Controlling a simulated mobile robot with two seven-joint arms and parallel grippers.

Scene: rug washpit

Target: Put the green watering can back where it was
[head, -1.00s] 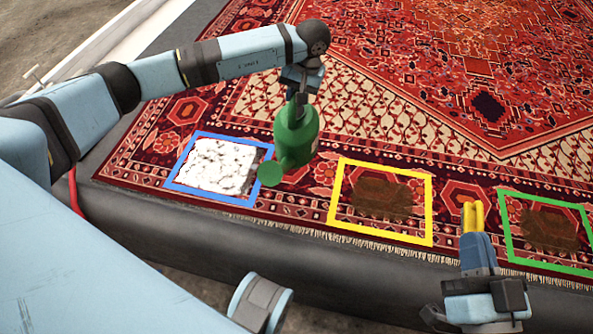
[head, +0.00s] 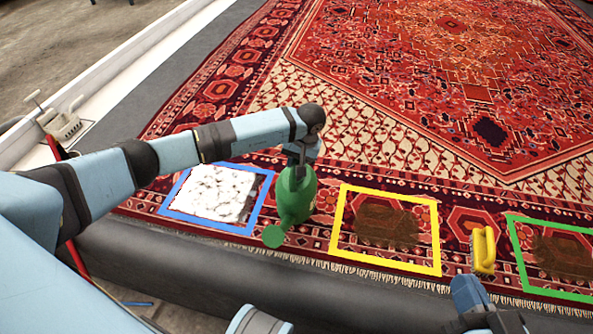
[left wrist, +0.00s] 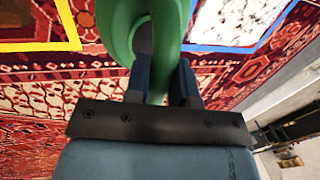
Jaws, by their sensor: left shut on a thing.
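The green watering can (head: 295,200) is upright between the blue frame (head: 206,228) and the yellow frame (head: 386,275), with its round rose (head: 273,236) toward the rug's front edge. My left gripper (head: 298,172) is shut on the can's handle from above. In the left wrist view the green handle (left wrist: 171,20) passes between my fingers (left wrist: 163,82). I cannot tell whether the can's base touches the rug. My right gripper (head: 469,288) is at the bottom right, just below a yellow brush (head: 484,250). Its fingertips are not clear, nor whether it grips the brush.
White foam (head: 213,194) fills the blue frame. Brown stains lie in the yellow frame and the green frame (head: 515,250). The patterned rug (head: 440,70) is otherwise clear behind. A dark raised edge (head: 200,265) runs along the front.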

